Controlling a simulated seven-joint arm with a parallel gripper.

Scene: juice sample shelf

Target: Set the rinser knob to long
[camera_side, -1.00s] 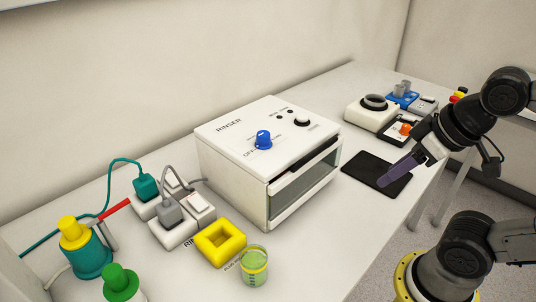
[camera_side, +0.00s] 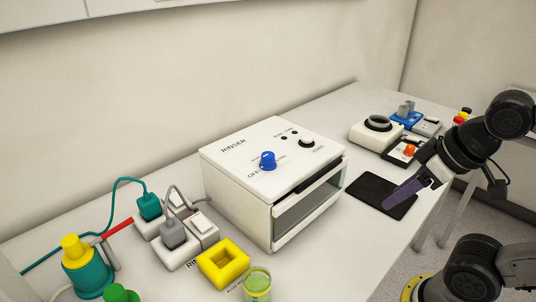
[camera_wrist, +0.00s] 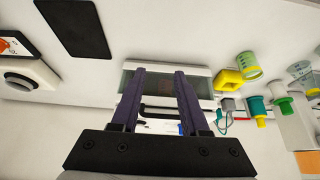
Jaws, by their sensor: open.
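The rinser (camera_side: 272,190) is a white box with a glass front, standing on the bench in the middle of the side view. Its blue knob (camera_side: 268,160) stands on the top panel, with small lettering around it that I cannot fully read. My gripper (camera_side: 389,206) is to the right of the rinser, over the black mat, apart from the knob. In the wrist view my gripper (camera_wrist: 160,72) has its two purple fingers spread with nothing between them. The rinser (camera_wrist: 205,82) shows behind the fingers there, and a bit of blue shows low between them.
A yellow square holder (camera_side: 223,263) and a green-filled cup (camera_side: 257,284) stand in front of the rinser. A socket strip with plugs and cables (camera_side: 175,235) is left of it. A black mat (camera_side: 368,188) and a white device with a dark dial (camera_side: 375,131) lie to the right.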

